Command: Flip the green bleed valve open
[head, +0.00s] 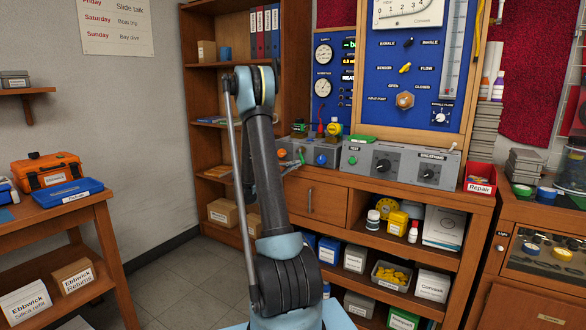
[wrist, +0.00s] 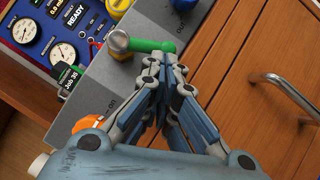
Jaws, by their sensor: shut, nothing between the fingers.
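The green bleed valve lever (wrist: 150,46) shows in the wrist view, sticking out to the right from a round silver fitting (wrist: 118,42) on the grey bench unit. My gripper (wrist: 173,66) is shut and empty. In the wrist view its fingertips are just below the lever's free end; I cannot tell whether they touch it. In the head view my arm reaches toward the bench and its end is small and partly hidden, so the lever is not clear there.
An orange knob (wrist: 90,122) is on the grey unit near my gripper, and a blue knob (head: 321,159) is to the right in the head view. Gauges (wrist: 62,46) are on the blue panel behind. A drawer with a metal handle (wrist: 287,97) is below the unit.

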